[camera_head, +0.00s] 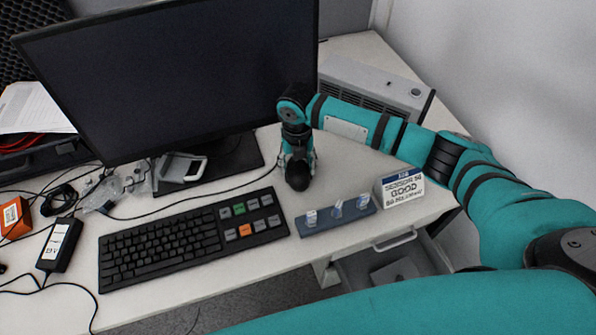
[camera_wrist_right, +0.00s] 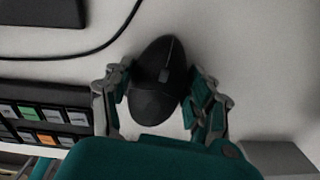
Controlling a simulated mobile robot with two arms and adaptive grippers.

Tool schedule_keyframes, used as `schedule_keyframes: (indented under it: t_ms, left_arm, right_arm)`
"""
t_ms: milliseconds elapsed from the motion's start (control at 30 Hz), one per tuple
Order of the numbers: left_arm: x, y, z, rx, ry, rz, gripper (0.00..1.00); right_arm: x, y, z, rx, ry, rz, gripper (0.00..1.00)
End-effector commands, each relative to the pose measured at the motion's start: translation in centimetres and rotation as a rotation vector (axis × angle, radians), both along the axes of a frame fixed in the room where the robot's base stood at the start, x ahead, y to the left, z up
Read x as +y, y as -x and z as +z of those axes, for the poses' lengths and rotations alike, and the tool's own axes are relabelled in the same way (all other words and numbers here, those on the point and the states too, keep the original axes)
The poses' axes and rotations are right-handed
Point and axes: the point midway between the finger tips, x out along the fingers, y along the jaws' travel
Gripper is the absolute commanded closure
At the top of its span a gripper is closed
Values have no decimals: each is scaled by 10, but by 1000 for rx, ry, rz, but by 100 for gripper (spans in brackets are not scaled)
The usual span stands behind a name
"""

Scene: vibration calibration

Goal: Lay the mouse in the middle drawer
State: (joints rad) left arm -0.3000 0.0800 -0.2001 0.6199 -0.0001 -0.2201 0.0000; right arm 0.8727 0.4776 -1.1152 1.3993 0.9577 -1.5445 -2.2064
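The black mouse (camera_head: 298,178) is on the white desk, just right of the keyboard, below my right gripper (camera_head: 298,160). An open drawer (camera_head: 350,275) shows under the desk's front edge at the right, below a closed drawer front with a handle (camera_head: 395,241). A grey flat object lies inside it. My left gripper is not in view.
The keyboard (camera_head: 165,240) lies left of the mouse. Cables run at left.

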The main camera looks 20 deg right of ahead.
Motion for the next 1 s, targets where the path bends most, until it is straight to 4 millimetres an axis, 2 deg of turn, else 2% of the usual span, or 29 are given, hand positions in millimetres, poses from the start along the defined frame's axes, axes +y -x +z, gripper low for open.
schedule_keyframes:
  t_ms: [33, 267, 500, 667, 767, 1000]
  left_arm:
    - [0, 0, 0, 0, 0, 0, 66]
    - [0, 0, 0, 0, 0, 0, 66]
    - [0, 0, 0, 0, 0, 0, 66]
    - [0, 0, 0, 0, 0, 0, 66]
    - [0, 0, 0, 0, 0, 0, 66]
    - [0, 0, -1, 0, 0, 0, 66]
  right_arm:
    - [0, 0, 0, 0, 0, 0, 54]
    - [0, 0, 1, -1, -1, 0, 83]
    - [0, -1, 2, -1, -1, 0, 83]
    - [0, -2, 14, -4, -1, -1, 83]
    - [0, -1, 28, -4, -1, 0, 83]
    - [0, -1, 84, -6, -1, 2, 83]
